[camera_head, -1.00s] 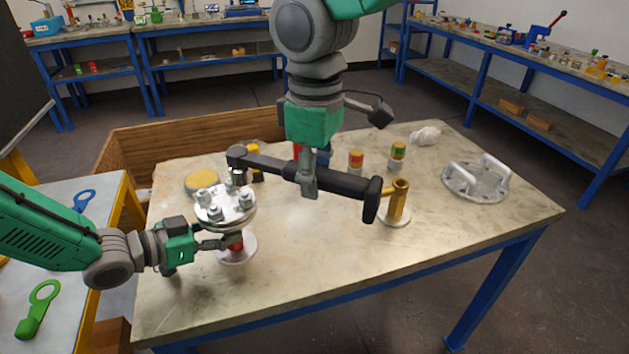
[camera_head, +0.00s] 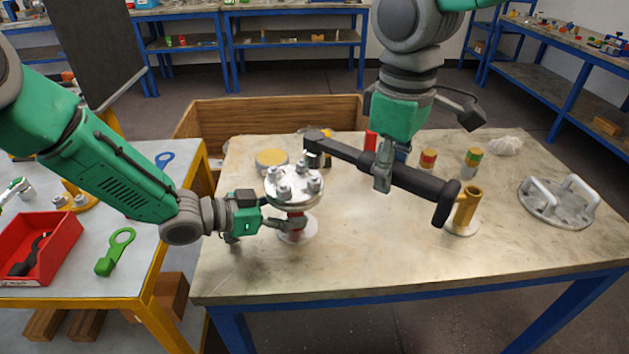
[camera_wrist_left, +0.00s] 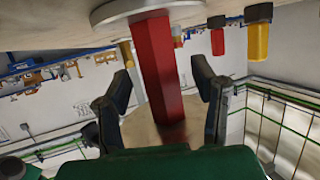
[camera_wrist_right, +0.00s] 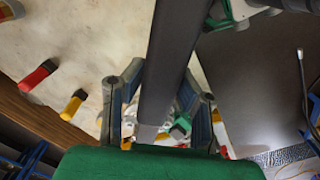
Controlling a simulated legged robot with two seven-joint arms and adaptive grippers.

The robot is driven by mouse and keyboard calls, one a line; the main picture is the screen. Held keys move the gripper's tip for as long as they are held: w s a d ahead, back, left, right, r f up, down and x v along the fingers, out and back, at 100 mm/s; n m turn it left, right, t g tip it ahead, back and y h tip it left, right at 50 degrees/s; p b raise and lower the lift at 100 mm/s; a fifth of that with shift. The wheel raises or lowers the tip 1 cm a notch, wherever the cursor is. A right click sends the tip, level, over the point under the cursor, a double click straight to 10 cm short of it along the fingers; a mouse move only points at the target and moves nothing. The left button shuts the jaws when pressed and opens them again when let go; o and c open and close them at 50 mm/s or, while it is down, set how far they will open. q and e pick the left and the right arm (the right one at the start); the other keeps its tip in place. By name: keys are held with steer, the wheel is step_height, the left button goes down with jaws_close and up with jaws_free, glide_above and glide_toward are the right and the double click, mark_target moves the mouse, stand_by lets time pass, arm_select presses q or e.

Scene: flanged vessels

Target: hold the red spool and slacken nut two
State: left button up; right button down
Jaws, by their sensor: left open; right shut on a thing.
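The red spool (camera_head: 296,222) stands upright on a round base under a silver flange (camera_head: 293,190) with several nuts on top. My left gripper (camera_head: 283,223) is at the spool's left side; in the left wrist view its open fingers (camera_wrist_left: 161,85) are on both sides of the red column (camera_wrist_left: 160,65), with gaps visible. My right gripper (camera_head: 383,180) is shut on the dark handle of a long tool (camera_head: 420,181), which also shows in the right wrist view (camera_wrist_right: 172,60). The tool's head (camera_head: 316,139) is above and behind the flange; whether it touches a nut I cannot tell.
A brass post (camera_head: 466,207) stands on a round base to the right. A plate with two handles (camera_head: 558,203) lies at the far right. Small coloured cylinders (camera_head: 428,160) stand behind the tool. A red tray (camera_head: 40,248) is on the left table. The front of the bench is clear.

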arm_select(q)
steer(key=v, duration=1.1)
steer(key=shift+a+r, duration=0.1)
steer(key=shift+a, duration=0.15)
steer(key=shift+s+a, duration=0.1)
steer(key=shift+a, duration=0.15)
